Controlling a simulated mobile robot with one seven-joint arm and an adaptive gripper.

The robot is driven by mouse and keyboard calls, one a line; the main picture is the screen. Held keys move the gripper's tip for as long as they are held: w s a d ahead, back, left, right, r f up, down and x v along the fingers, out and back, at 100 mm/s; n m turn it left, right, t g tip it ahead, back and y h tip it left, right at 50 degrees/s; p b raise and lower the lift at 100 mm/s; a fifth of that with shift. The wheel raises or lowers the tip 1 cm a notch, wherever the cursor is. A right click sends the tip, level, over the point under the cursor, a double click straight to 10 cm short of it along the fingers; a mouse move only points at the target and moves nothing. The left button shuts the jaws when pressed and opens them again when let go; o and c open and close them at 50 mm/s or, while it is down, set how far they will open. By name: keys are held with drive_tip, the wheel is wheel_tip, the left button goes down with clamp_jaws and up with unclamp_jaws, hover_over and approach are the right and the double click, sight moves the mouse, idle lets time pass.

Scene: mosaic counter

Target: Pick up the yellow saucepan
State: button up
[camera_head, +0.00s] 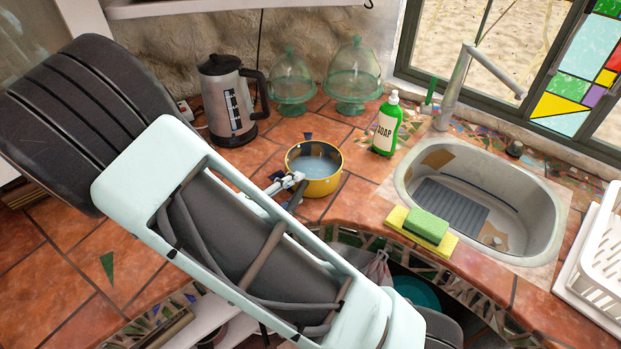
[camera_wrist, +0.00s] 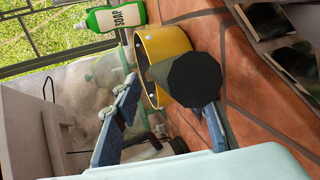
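The yellow saucepan (camera_head: 324,187) stands upright on the tiled counter, with a pale blue-grey inside. In the wrist view its yellow side (camera_wrist: 166,42) shows beyond its dark handle (camera_wrist: 194,78), which points toward the camera, end on. My gripper (camera_head: 287,184) is at the saucepan's near-left side, by the handle. In the wrist view my gripper (camera_wrist: 172,98) is open, one finger left of the handle and the other below its end. The handle's end appears nearer the right finger; I cannot tell if they touch. My arm hides part of the counter.
A kettle (camera_head: 226,105) and two glass domes (camera_head: 292,78) stand behind the saucepan. A green soap bottle (camera_head: 386,128) is to its right. Beyond lie a sponge (camera_head: 426,226), the sink (camera_head: 535,232) and a white rack (camera_head: 604,250). The counter's front edge (camera_head: 375,240) is close.

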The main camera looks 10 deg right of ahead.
sight(300, 186)
drive_tip(key=shift+x, duration=1.55)
drive_tip(key=shift+c, duration=0.5)
clamp_jaws()
drive_tip(key=shift+r, duration=0.1)
